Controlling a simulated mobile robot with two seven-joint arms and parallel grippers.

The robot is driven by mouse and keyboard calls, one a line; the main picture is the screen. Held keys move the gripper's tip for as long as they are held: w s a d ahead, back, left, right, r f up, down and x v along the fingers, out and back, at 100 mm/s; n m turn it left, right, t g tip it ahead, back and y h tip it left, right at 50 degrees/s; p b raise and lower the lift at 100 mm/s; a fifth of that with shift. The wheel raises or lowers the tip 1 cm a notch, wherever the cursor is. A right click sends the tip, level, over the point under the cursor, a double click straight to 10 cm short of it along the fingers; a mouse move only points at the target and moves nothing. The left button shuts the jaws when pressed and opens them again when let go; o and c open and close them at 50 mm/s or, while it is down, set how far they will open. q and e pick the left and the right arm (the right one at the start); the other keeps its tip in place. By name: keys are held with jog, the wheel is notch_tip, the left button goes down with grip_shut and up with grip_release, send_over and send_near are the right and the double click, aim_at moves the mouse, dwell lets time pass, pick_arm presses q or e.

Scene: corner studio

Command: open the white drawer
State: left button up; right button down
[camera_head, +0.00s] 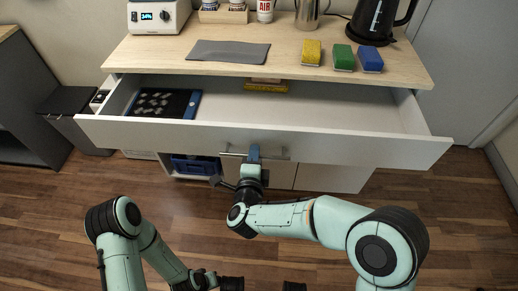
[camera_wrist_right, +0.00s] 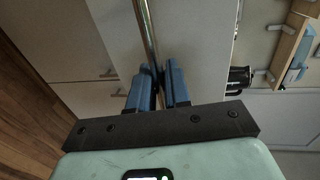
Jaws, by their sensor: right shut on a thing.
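The white drawer (camera_head: 330,145) is pulled out from under the wooden worktop, and its inside shows. My right gripper (camera_head: 254,153) is at the middle of the drawer front, shut on the bar handle (camera_head: 278,154). In the right wrist view the blue fingers (camera_wrist_right: 158,84) sit on either side of the metal bar (camera_wrist_right: 147,30). My left arm is at the lower left of the head view; its gripper (camera_head: 258,286) is cut by the bottom edge, low over the floor, and its fingertips are out of frame.
In the drawer lie a dark patterned item (camera_head: 163,103) and a yellow box (camera_head: 266,86). On the worktop stand a scale (camera_head: 158,16), a grey cloth (camera_head: 228,51), several coloured sponges (camera_head: 343,57) and a black kettle (camera_head: 376,20). Cabinet doors and a blue crate (camera_head: 195,165) are below.

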pick_arm(q)
jog(key=shift+w+r, duration=0.1)
jog(key=shift+r, duration=0.15)
pick_arm(e)
jog(key=s, duration=0.7)
jog(key=c, duration=1.3)
grip_release()
pick_arm(q)
jog(key=shift+t, duration=0.7)
jog(key=w+r+p, duration=0.2)
jog(key=w+r, duration=0.1)
jog(key=shift+d+r, duration=0.25)
jog(key=shift+d, duration=0.15)
pick_arm(e)
jog(key=s+r, duration=0.2)
jog(key=s, duration=1.1)
jog(key=shift+r, duration=0.3)
